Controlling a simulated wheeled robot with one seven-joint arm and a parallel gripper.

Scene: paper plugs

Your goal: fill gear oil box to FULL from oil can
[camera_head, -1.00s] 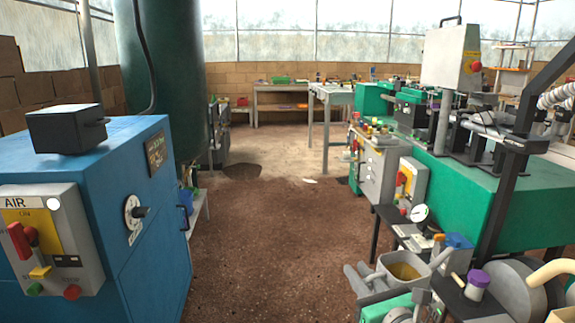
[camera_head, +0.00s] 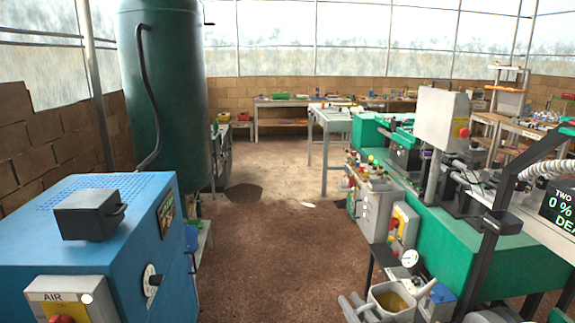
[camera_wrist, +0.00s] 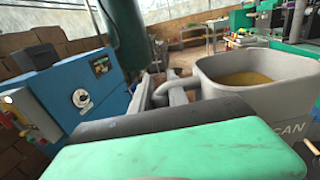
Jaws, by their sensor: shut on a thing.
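The oil can (camera_head: 386,302) is a grey open-topped vessel with yellow-brown oil inside, at the bottom edge of the head view. It fills the right side of the wrist view (camera_wrist: 258,98), about upright, with the letters "CAN" on its side. My gripper (camera_head: 352,308) is shut on the can at its left side; its grey fingers (camera_wrist: 172,90) show beside the can in the wrist view. Most of my gripper is cut off in the head view. I cannot tell which thing is the gear oil box.
A blue cabinet (camera_head: 90,230) with an AIR switch box stands at left, before a dark green tank (camera_head: 165,90). A long green machine (camera_head: 470,235) stands at right, with a partly cut-off display (camera_head: 560,205).

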